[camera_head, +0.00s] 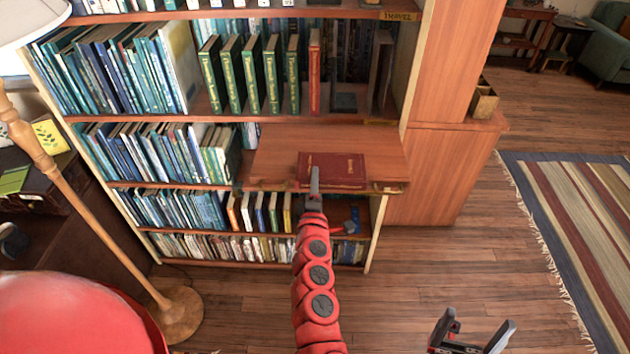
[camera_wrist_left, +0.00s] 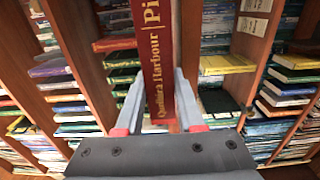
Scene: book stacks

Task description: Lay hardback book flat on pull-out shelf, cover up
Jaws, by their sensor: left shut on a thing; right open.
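The dark red hardback book (camera_head: 345,170) lies level at the pull-out shelf (camera_head: 280,150), gold lettering on its upward cover. I cannot tell whether it rests fully on the board. My left gripper (camera_head: 314,176) is shut on the book's near edge. In the left wrist view, the book's red spine (camera_wrist_left: 158,60) with gold title shows between the fingers of the left gripper (camera_wrist_left: 160,95). My right gripper (camera_head: 480,332) is open and empty above the floor at lower right.
The bookcase holds rows of upright books (camera_head: 120,65), green volumes (camera_head: 250,75) and another red book (camera_head: 314,70) above the shelf. A floor lamp (camera_head: 45,155) stands left. A striped rug (camera_head: 585,220) lies right. The pull-out shelf's left part is bare.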

